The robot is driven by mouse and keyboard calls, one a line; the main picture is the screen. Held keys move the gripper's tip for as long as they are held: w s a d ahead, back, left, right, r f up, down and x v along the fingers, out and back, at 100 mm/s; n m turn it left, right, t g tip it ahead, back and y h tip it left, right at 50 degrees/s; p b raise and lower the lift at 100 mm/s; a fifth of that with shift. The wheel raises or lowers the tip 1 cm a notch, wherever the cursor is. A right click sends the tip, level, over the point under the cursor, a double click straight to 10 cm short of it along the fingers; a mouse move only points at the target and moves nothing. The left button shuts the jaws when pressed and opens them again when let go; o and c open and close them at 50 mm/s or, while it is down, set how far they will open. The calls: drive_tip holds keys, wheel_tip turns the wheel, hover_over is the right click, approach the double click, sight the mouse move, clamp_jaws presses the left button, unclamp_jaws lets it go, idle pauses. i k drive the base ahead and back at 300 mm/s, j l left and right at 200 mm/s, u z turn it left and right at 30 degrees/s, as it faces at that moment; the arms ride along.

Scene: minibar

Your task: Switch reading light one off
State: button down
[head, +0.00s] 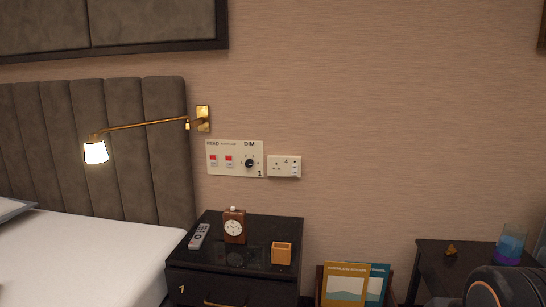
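A brass wall reading light (95,151) reaches left from its wall mount over the bed's headboard, and its white shade glows. A cream switch panel (236,171) is on the wall to the right of the light, above the nightstand. It is marked READ, DIM and 1. My gripper is not in view; a dark rounded part at the lower right looks like my arm.
A socket plate (284,166) is beside the panel. A side table (455,262) holds a blue-purple glass (511,244).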

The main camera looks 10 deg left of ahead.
sight(213, 159)
drive_tip(key=i+j, duration=0.9)
drive_tip(key=j, duration=0.25)
drive_tip(key=i+j, duration=0.45)
drive_tip(key=k+j+z, duration=0.15)
drive_tip(key=i+u, duration=0.1)
drive_tip(key=i+l, duration=0.05)
drive_tip(key=i, duration=0.05)
